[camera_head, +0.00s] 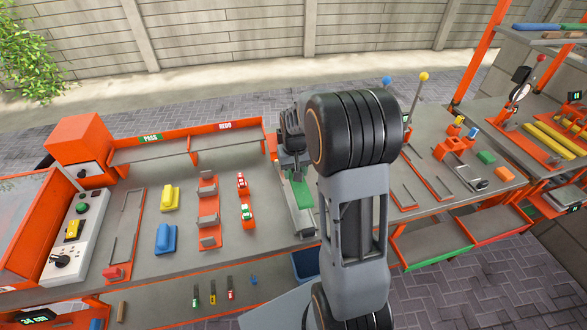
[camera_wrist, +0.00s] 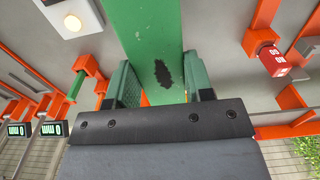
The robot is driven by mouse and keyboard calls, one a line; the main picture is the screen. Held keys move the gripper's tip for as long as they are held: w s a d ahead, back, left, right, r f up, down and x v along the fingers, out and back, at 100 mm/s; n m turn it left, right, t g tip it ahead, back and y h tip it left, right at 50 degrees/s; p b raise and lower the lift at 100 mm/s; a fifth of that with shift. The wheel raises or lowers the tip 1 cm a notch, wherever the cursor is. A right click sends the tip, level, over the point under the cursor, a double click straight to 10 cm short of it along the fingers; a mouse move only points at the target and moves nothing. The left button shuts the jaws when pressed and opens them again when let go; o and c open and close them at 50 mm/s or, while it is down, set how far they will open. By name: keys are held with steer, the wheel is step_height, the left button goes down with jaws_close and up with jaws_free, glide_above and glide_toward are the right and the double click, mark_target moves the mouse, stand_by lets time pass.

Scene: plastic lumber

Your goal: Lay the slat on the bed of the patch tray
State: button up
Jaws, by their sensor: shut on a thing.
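A long green slat (camera_wrist: 155,30) with a dark, ragged patch on its face runs up from between my jaws in the wrist view. My gripper (camera_wrist: 160,80) is shut on it, with one finger on each side. In the head view my gripper (camera_head: 292,160) is partly hidden by my arm, at the right end of the left bench. Green shows just below it (camera_head: 300,192), over a grey strip (camera_head: 302,222); whether they touch I cannot tell. I cannot make out for sure which thing is the patch tray.
The left bench holds yellow (camera_head: 169,198) and blue (camera_head: 165,239) blocks, an orange rack (camera_head: 208,241) and a white control panel (camera_head: 73,237). A blue bin (camera_head: 305,264) is below its right end. The right bench has orange-edged frames (camera_head: 427,178) and levers.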

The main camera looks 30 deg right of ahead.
steer(key=shift+f, duration=0.1)
steer(key=shift+f+b, duration=3.2)
steer(key=shift+f, duration=1)
steer(key=shift+f+b, duration=0.55)
steer(key=shift+f, duration=0.15)
steer(key=o, duration=1.1)
step_height(320, 180, up, 14)
steer(key=shift+f, duration=0.1)
